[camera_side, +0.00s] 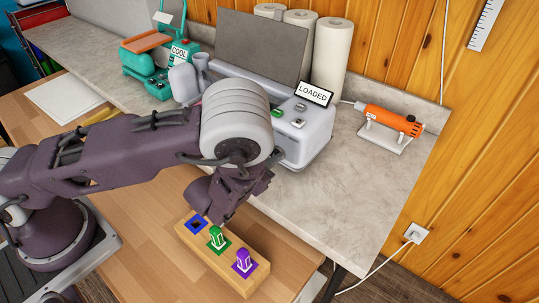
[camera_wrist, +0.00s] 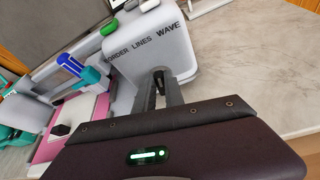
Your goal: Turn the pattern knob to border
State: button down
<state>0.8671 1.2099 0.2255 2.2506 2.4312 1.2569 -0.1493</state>
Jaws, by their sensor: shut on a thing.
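The pattern knob (camera_wrist: 158,76) is a small dark knob on the front of the white machine (camera_wrist: 185,58), below the printed words BORDER, LINES and WAVE. My gripper (camera_wrist: 158,92) is shut on it, one finger on each side. The fingers hide part of the knob, and I cannot tell which word it points to. In the side view the white machine (camera_side: 305,148) stands on the counter with a LOADED sign (camera_side: 313,93) on top. My arm hides the knob and fingertips there.
A wooden block (camera_side: 195,243) holds green (camera_side: 217,237) and purple (camera_side: 243,259) pieces; its blue-marked place (camera_side: 196,222) has no piece. A blue-handled piece (camera_wrist: 70,66) stands left of the knob in the wrist view. An orange tool (camera_side: 392,121) rests on a stand at right.

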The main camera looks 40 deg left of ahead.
jog(key=m+y, duration=0.1)
jog(key=m, duration=0.1)
jog(key=d+m+y, duration=0.1)
jog(key=shift+f+m+t+y, duration=0.25)
jog(key=shift+m+t+y, duration=0.05)
dwell(0.5)
jog(key=c, duration=1.4)
grip_release()
jog(key=shift+c, duration=0.2)
jog(key=shift+s, duration=0.1)
jog(key=v, duration=0.7)
